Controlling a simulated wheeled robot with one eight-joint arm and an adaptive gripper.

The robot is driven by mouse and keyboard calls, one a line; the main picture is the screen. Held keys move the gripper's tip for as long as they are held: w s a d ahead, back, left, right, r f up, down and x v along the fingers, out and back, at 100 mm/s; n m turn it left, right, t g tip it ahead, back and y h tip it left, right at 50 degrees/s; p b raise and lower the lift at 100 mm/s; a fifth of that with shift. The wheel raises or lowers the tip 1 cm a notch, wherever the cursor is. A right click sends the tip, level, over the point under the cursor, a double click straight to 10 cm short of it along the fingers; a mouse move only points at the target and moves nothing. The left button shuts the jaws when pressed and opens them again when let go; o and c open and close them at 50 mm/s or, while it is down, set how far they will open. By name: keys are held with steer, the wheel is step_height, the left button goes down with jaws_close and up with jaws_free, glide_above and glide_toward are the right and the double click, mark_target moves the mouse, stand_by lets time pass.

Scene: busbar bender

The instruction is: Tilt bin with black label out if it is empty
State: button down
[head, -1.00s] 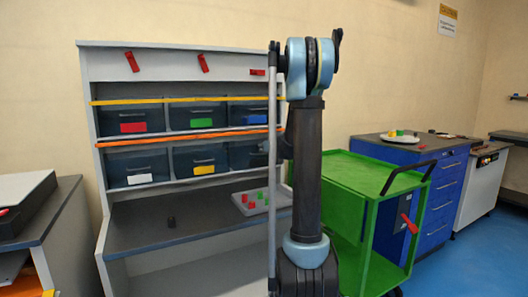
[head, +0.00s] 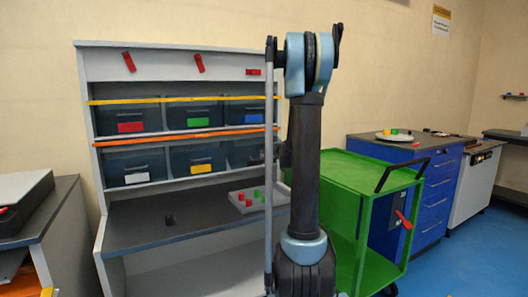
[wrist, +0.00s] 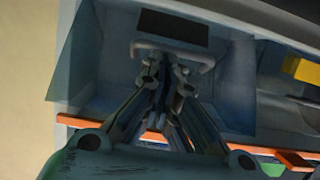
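The bin with the black label (wrist: 173,30) fills the middle of the wrist view, which looks upside down. Its pale bar handle (wrist: 205,66) lies beside the label. My gripper (wrist: 165,70) has its fingers drawn together right at the handle, overlapping it in the picture; I see nothing clearly held between them, and contact is unclear. In the head view this lower right bin (head: 240,153) is partly hidden by my arm, and its label does not show. The bin's inside cannot be seen clearly.
Bins with white (head: 137,178) and yellow (head: 201,169) labels share the lower row. An orange strip (head: 180,137) runs above them. A green cart (head: 365,180) stands right.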

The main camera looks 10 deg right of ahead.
steer(key=f, duration=0.1)
steer(key=s+f, duration=0.1)
steer(key=f, duration=0.1)
steer(key=shift+s+d, duration=0.15)
steer(key=shift+d, duration=0.1)
stand_by(0.5)
